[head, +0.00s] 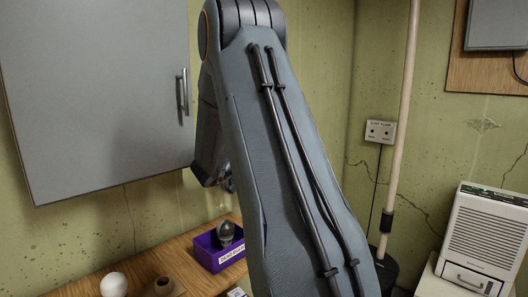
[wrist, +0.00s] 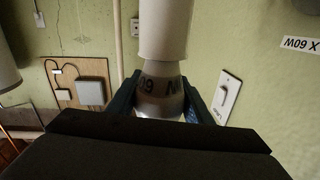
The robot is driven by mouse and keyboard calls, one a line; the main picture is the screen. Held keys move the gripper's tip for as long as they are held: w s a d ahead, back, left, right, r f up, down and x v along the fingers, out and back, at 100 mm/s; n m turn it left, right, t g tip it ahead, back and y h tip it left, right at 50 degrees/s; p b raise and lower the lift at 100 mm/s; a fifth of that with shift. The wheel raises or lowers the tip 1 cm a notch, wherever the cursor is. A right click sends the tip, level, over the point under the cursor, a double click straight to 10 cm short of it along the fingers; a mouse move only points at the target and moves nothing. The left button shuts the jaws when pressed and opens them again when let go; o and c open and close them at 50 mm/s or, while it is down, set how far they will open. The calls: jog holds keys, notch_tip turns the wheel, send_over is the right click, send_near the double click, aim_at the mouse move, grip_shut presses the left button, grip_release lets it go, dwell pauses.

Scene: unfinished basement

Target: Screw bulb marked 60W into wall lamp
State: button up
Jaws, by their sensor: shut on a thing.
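In the wrist view my gripper (wrist: 159,103) is shut on a pale bulb (wrist: 160,88), one finger on each side. Dark marking on the bulb shows parts of "60" and "W". The bulb's narrower end meets a white cylinder (wrist: 166,30), which looks like the wall lamp's holder. I cannot tell how far the bulb sits inside it. A wall label (wrist: 300,44) reads "X 60W" upside down and is cut off by the frame edge. In the head view my arm hides the lamp and the held bulb.
A wooden bench (head: 130,274) holds a white globe (head: 113,285), a brown socket-like piece (head: 163,286) and a labelled purple box (head: 210,254) with a dark bulb (head: 226,233). A grey cabinet (head: 95,90) hangs at left. A white switch plate (wrist: 229,97) is close right of my gripper.

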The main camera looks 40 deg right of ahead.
jog(key=shift+w+a+m+g, duration=0.1)
jog(key=shift+w+m+g, duration=0.2)
jog(key=shift+m+g, duration=0.15)
jog(key=shift+o, duration=0.7)
jog(key=shift+r+g, duration=0.1)
jog(key=shift+g, duration=0.25)
jog(key=o, duration=1.2)
jog(key=shift+w+a, duration=0.2)
jog(key=shift+w, duration=0.05)
jog(key=shift+c, duration=0.2)
jog(key=shift+s+d, duration=0.2)
